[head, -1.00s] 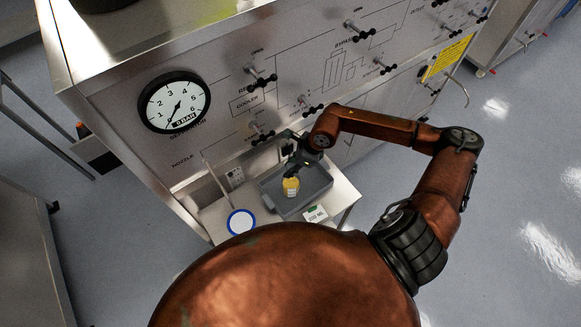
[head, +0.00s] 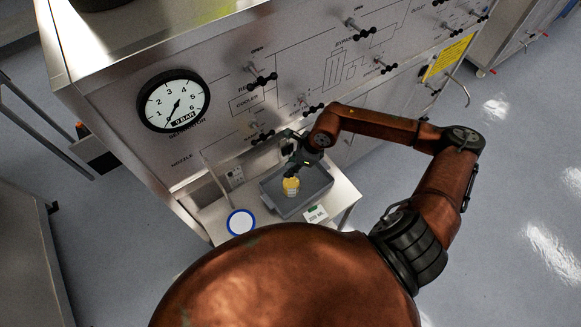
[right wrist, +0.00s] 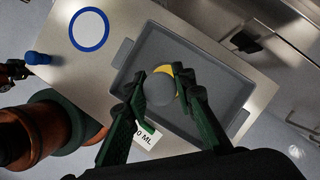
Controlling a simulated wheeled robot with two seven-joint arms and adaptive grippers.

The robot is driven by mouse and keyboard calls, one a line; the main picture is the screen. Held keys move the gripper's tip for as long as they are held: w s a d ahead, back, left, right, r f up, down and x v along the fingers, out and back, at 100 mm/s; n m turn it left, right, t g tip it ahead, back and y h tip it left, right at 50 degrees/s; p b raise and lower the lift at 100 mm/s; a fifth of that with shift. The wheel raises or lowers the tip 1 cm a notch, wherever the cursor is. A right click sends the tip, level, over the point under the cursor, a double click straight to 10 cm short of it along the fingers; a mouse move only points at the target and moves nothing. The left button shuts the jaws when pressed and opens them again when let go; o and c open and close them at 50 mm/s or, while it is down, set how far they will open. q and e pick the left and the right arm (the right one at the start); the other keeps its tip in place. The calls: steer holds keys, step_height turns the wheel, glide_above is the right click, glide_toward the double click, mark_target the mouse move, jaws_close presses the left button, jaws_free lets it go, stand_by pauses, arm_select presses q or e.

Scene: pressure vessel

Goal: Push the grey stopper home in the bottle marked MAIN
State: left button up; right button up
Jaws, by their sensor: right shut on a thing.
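The yellow bottle (head: 291,188) stands in the grey tray (head: 315,190) on the small steel table. Its marking cannot be read. In the right wrist view a yellow part of the bottle (right wrist: 165,70) shows behind the grey round stopper (right wrist: 160,89). My right gripper (right wrist: 162,92) has its green fingers shut on the stopper, over the bottle. The stopper hides the bottle's mouth, so how deep it sits cannot be told. In the head view my right gripper (head: 290,170) is just above the bottle. A blue-ended part, possibly my left gripper (right wrist: 38,58), shows at the left edge, its state unclear.
A white disc with a blue rim (head: 241,222) lies left of the tray. A 200 ML card (head: 316,214) stands at the tray's front right. The steel panel (head: 225,130) with a gauge (head: 174,102) and several black-handled valves rises close behind the table.

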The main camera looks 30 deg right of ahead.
steer(key=shift+b, duration=0.3)
stand_by(0.8)
steer(key=shift+f+b, duration=1.1)
steer(key=o, duration=1.1)
steer(key=shift+o, duration=0.2)
steer(key=shift+r, duration=0.1)
steer(key=v, duration=1.2)
